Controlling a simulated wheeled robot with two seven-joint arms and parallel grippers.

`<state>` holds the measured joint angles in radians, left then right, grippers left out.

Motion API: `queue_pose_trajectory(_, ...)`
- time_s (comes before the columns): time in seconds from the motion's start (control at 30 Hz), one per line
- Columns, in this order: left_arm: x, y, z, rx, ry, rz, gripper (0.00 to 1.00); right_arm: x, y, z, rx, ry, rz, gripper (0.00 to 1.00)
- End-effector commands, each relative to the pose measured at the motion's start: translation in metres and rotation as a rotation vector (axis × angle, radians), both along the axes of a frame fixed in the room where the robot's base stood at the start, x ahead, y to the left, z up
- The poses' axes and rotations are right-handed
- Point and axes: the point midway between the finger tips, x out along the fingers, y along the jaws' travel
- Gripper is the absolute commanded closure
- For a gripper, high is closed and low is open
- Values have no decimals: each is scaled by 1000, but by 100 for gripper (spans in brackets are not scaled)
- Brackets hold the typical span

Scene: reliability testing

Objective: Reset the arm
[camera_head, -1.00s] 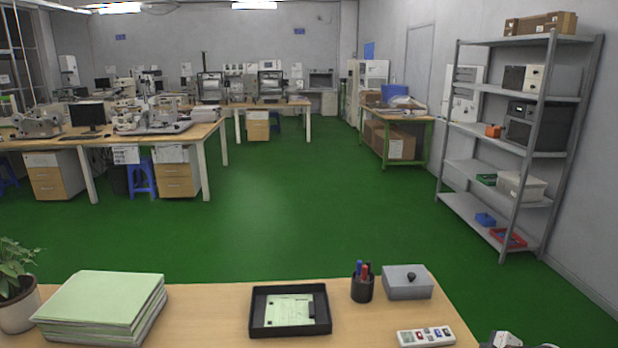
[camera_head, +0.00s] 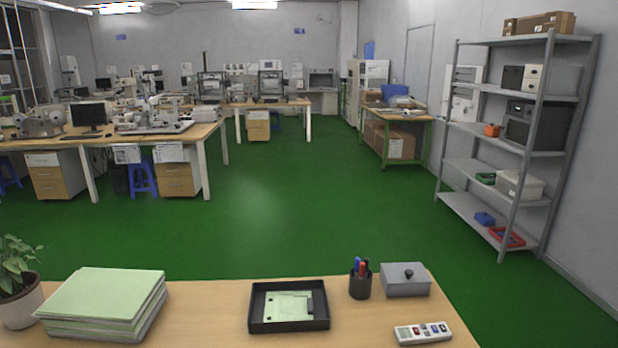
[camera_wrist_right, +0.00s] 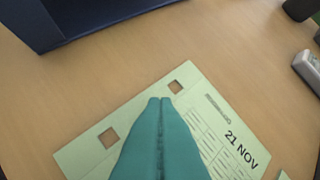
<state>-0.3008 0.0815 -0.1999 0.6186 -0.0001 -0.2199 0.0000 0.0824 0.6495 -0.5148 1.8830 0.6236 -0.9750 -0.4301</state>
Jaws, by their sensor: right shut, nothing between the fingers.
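My right gripper (camera_wrist_right: 162,105) shows in the right wrist view as two teal fingers pressed together, with nothing between them. It is over a pale green sheet (camera_wrist_right: 205,88) printed "21 NOV" with square cut-outs, lying on the wooden table (camera_wrist_right: 130,85). The fingers hide the sheet's middle; I cannot tell whether they touch it. Neither gripper shows in the head view, and my left gripper is not in view.
A potted plant (camera_head: 18,285) stands left.

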Motion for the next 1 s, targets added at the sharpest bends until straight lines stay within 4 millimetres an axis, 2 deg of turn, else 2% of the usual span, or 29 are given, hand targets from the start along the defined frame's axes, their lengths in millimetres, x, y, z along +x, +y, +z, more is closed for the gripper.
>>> queue_pose_trajectory(0.03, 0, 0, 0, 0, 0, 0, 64, -29, 23, 0, 38, 42, -37, 100)
queue_pose_trajectory(0.07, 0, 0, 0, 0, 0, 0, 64, -42, 29, 1, 46, 61, -69, 100)
queue_pose_trajectory(0.2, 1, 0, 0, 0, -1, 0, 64, -87, 35, 11, 62, 138, -235, 100)
queue_pose_trajectory(0.37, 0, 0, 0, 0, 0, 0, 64, -127, 24, 21, 61, 212, -421, 100)
queue_pose_trajectory(0.7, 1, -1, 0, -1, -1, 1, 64, -196, -14, 39, 22, 336, -776, 100)
queue_pose_trajectory(0.77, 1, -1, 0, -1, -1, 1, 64, -207, -20, 42, 12, 354, -830, 100)
queue_pose_trajectory(1.0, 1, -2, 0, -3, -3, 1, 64, -191, -17, -10, 1, 368, -812, 100)
